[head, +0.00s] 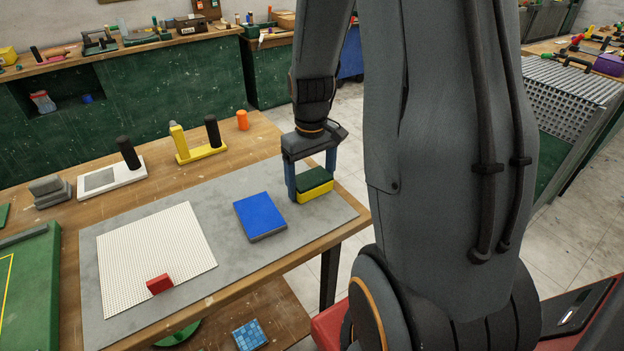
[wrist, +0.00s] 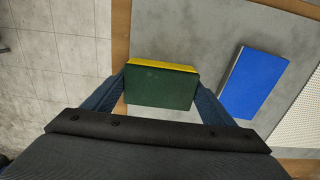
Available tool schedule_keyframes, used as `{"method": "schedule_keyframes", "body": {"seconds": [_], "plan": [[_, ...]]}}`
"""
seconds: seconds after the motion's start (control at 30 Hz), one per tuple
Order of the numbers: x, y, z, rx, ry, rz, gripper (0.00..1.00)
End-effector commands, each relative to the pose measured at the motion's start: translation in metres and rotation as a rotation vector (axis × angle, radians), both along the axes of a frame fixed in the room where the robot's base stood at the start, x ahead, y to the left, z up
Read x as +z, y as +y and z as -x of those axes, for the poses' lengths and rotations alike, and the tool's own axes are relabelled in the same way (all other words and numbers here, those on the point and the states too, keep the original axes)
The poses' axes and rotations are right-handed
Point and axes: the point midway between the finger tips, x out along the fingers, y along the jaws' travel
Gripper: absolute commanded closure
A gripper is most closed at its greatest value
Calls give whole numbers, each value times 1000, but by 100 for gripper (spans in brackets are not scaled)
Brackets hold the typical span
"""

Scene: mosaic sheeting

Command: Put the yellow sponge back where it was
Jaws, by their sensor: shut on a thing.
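The yellow sponge (head: 314,194) has a dark green top layer and sits between the fingers of my gripper (head: 312,183), near the right end of the grey mat (head: 345,214). In the wrist view the sponge (wrist: 160,85) shows its green face, with a yellow strip along the far edge. My gripper (wrist: 160,92) is shut on it, one blue finger on each side. I cannot tell whether the sponge touches the mat or is just above it.
A blue block (head: 260,216) lies on the mat left of the sponge. A white ribbed sheet (head: 155,248) with a red block (head: 159,284) is further left.

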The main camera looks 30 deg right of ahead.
Motion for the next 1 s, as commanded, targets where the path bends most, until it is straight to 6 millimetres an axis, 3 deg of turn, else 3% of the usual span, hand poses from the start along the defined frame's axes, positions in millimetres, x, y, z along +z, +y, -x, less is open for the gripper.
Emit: {"method": "schedule_keyframes", "body": {"seconds": [0.27,0.3,0.4,0.77,1.0], "plan": [[-3,0,0,0,0,0,43],[-3,0,0,0,0,0,17],[-2,0,0,0,0,0,4],[2,0,0,-1,-1,0,4],[30,-1,-2,-1,-5,2,4]]}}
